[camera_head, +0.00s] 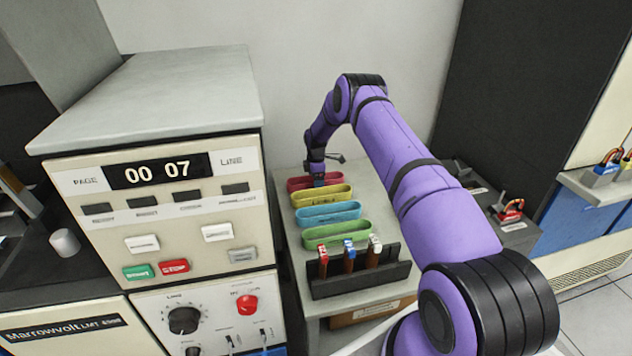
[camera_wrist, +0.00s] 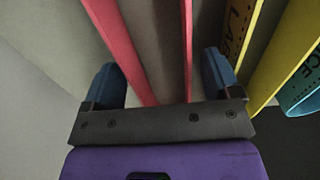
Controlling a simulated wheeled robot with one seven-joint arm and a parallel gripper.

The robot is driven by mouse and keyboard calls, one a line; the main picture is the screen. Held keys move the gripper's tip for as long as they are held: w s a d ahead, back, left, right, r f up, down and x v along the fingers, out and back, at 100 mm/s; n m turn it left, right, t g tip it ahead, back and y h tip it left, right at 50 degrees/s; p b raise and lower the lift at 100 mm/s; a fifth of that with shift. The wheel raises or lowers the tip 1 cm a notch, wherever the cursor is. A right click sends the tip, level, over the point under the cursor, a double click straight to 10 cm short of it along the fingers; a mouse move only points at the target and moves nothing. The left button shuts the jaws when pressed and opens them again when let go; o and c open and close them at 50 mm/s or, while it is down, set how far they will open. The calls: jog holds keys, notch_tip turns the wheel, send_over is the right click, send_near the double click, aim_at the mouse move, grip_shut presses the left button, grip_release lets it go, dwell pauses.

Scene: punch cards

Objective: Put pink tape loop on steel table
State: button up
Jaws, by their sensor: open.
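The pink tape loop (camera_head: 297,184) is the farthest in a row of loops on a grey-topped table (camera_head: 367,185) in the head view. In the wrist view its two pink walls (camera_wrist: 124,52) run between my blue fingers. My gripper (camera_head: 318,178) is down at the pink loop. It also shows in the wrist view (camera_wrist: 162,76), open, with one finger outside each wall. I cannot tell whether the fingers touch the loop. I cannot tell whether this grey table is the steel table.
A yellow loop (camera_head: 322,212), a blue loop (camera_head: 329,223) and a green loop (camera_head: 335,241) lie in front of the pink one. A dark rack (camera_head: 335,287) holding tagged items stands nearer. A control console (camera_head: 172,215) rises left. The table's right side is partly clear.

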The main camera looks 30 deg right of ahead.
jog(key=s+a+r+m+t, duration=0.1)
jog(key=s+a+r, duration=0.15)
jog(key=r, duration=1.25)
jog(key=s+a+r+m, duration=0.2)
jog(key=a+r, duration=0.2)
jog(key=r, duration=1.2)
jog(key=s+a+r+m+t, duration=0.1)
jog(key=s+a+r+m, duration=0.15)
jog(key=s+r, duration=0.5)
jog(key=s+a+r+m, duration=0.1)
jog(key=s+a+r, duration=0.4)
jog(key=r, duration=0.4)
jog(key=s+a+r+m+t, duration=0.15)
jog(key=s+r, duration=0.25)
jog(key=s, duration=0.6)
jog(key=s+a+r+m, duration=0.2)
jog(key=s+r, duration=0.1)
jog(key=s, duration=0.6)
jog(key=s+a+f+m+t, duration=0.1)
jog(key=s+m, duration=0.1)
jog(key=s, duration=0.7)
jog(key=s+a+f+m, duration=0.2)
jog(key=s, duration=0.8)
jog(key=shift+s+m+t, duration=0.3)
jog(key=shift+m+t, duration=0.05)
jog(key=shift+m, duration=0.05)
